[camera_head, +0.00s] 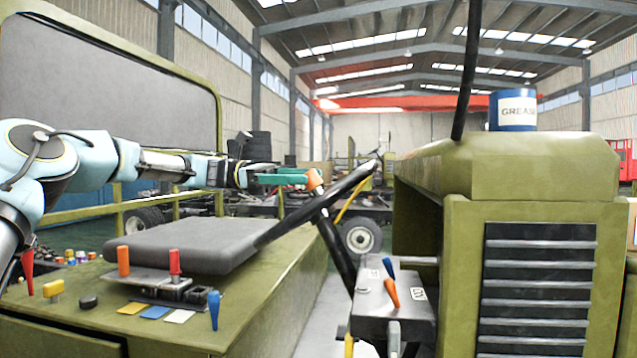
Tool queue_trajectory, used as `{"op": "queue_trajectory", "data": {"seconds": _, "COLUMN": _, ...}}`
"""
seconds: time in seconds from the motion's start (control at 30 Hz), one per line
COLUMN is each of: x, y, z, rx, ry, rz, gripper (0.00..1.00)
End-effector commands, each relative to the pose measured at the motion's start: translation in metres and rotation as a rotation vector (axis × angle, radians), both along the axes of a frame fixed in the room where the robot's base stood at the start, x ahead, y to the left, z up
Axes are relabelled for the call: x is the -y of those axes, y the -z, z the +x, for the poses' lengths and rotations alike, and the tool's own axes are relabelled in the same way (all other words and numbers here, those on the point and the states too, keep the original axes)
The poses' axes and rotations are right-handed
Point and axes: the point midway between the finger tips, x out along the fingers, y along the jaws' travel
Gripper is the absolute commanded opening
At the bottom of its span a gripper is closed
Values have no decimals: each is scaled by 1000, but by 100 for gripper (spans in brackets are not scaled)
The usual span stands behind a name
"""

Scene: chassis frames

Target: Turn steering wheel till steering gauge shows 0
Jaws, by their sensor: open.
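The black steering wheel (345,187) is seen almost edge-on, tilted, on a dark column that runs down to a grey console. An orange knob-like piece (315,180) shows at the near upper side of the rim; whether it belongs to the wheel or to my gripper is unclear. My gripper (308,178), with green fingers, reaches in from the left and is at this orange piece, just above the rim. Its jaws are open; the gap between them is hard to see from here. I cannot make out a steering gauge or its reading.
The grey seat cushion (190,243) lies below my arm. Levers with orange, red and blue handles stand in front of it. The console (393,305) carries orange and blue levers. The green hood (520,165) with a grease can (513,111) fills the right.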

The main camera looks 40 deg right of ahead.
Motion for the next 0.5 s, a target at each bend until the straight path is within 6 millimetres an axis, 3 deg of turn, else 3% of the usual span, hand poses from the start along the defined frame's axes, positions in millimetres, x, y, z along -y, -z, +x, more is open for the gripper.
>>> {"op": "queue_trajectory", "data": {"seconds": 0.23, "x": -21, "y": 1, "z": 40, "rx": 0, "ry": -3, "rz": -2, "gripper": 74}}
{"op": "queue_trajectory", "data": {"seconds": 0.5, "x": -30, "y": 0, "z": 53, "rx": 0, "ry": 0, "rz": -1, "gripper": 74}}
